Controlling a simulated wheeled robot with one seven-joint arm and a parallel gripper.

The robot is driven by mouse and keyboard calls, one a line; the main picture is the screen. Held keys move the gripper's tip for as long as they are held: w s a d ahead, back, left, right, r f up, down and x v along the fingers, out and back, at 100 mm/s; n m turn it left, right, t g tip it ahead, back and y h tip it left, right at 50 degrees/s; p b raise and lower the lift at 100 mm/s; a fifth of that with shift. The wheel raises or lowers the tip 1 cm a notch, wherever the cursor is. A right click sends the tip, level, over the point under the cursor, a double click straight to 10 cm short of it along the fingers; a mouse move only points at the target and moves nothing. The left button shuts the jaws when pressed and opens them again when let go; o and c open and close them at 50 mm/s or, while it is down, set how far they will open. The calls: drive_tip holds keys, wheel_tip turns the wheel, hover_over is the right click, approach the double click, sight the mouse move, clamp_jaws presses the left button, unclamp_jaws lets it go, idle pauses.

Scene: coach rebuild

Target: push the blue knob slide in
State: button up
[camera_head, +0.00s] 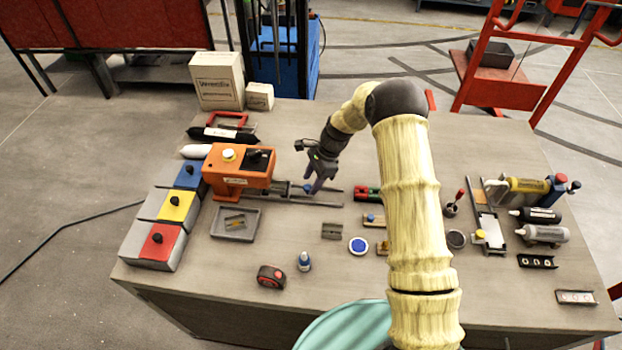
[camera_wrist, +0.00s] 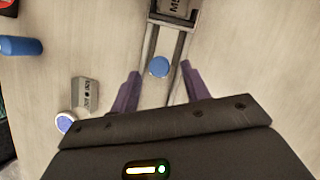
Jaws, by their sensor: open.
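The blue knob (camera_wrist: 159,67) stands on a slide between two grey rails (camera_wrist: 183,45) in the wrist view. In the head view the blue knob (camera_head: 307,187) shows on the rails (camera_head: 325,199) that run right from the orange machine (camera_head: 240,170). My gripper (camera_head: 316,187) is over the rails, pointing down. In the wrist view its two purple fingers (camera_wrist: 159,88) are apart, one on each side of the rails, with the knob a little beyond the tips and between them. I see nothing held. Whether a finger touches the rails cannot be told.
Left of the machine are bins with blue, yellow and red lids (camera_head: 177,206). A grey tray (camera_head: 236,223) lies in front of it. A small grey block (camera_head: 331,231), a blue-topped round tin (camera_head: 358,245) and a small bottle (camera_head: 304,261) stand nearer the front edge.

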drive_tip(key=shift+s+a+f, duration=0.1)
drive_tip(key=shift+a+f, duration=0.1)
drive_tip(key=shift+f, duration=0.4)
clamp_jaws()
drive_tip(key=shift+a, duration=0.1)
